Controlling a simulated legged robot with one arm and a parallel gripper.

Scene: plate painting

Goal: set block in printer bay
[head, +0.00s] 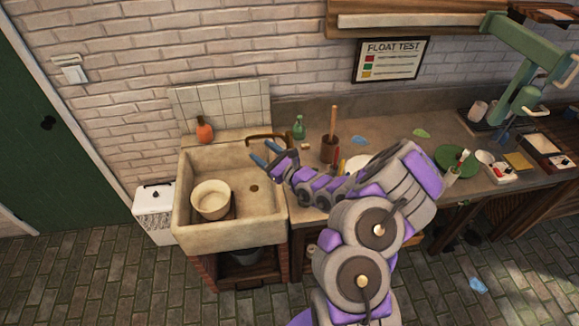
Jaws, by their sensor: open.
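My gripper (265,153) has blue fingertips and is open, with nothing visible between them. It appears over the right back part of the stone sink (234,157), near the brown curved tap. I cannot pick out a block for certain. No printer bay can be clearly identified either. A green machine with an overhanging arm (519,40) stands at the right end of the counter, and small items lie around its base. My arm hides part of the counter's middle.
A pale bucket (211,200) sits in the sink. A brown pot (329,149) holds a stick. A green plate (455,158) lies to the right. A white bin (154,207) stands left of the sink.

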